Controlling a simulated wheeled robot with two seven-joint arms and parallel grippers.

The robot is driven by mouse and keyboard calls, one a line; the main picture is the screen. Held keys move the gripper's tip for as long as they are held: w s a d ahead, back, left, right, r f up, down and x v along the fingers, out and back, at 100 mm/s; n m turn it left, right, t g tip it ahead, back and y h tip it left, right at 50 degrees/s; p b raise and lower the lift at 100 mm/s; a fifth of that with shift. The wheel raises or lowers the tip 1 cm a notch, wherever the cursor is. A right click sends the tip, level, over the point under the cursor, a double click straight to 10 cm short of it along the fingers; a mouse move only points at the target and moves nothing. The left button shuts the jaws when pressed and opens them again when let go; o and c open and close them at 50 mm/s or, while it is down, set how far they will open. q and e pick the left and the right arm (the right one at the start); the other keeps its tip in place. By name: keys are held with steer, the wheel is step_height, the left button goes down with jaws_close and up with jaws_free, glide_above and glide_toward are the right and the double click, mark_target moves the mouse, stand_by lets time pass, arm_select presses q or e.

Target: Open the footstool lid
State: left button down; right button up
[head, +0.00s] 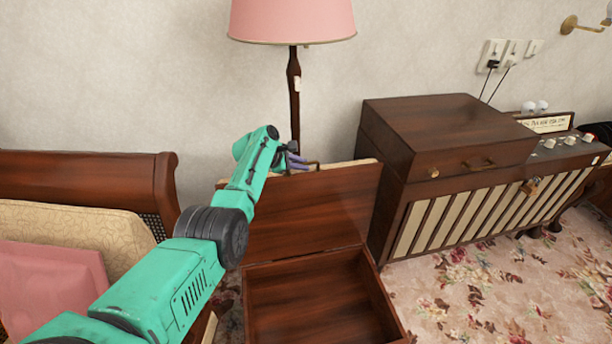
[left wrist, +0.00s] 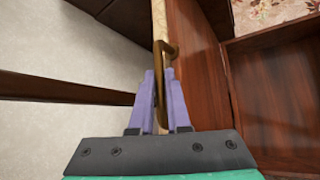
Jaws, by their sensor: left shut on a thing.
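The footstool is a dark wooden box (head: 252,310) in the lower middle of the head view, with its empty inside showing. Its lid (head: 325,215) stands raised, roughly upright, at the back of the box, with a pale cushioned side facing away. My left gripper (head: 295,162) is at the lid's top edge. In the left wrist view its purple fingers (left wrist: 162,95) are shut on the brass handle (left wrist: 168,47) at the lid's edge. The box interior (left wrist: 275,105) shows at right there. My right gripper is in neither view.
A floor lamp (head: 293,85) with a pink shade stands behind the lid. A wooden cabinet (head: 400,170) with a slatted front is close on the right. A wooden seat with cushions (head: 85,235) is at left. Flowered carpet (head: 480,290) lies open at the lower right.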

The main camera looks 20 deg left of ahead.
arm_select(q)
steer(key=shift+w+a, duration=0.35)
steer(key=shift+w, duration=0.15)
steer(key=c, duration=0.9)
jaws_free()
steer(key=p+v, duration=0.3)
steer(key=p, duration=0.2)
steer(key=shift+s+r, duration=0.2)
steer(key=shift+r, duration=0.25)
steer(key=p+v, duration=0.2)
steer(key=v, duration=0.8)
steer(key=shift+s+a+p, duration=0.35)
steer(key=shift+s, duration=0.05)
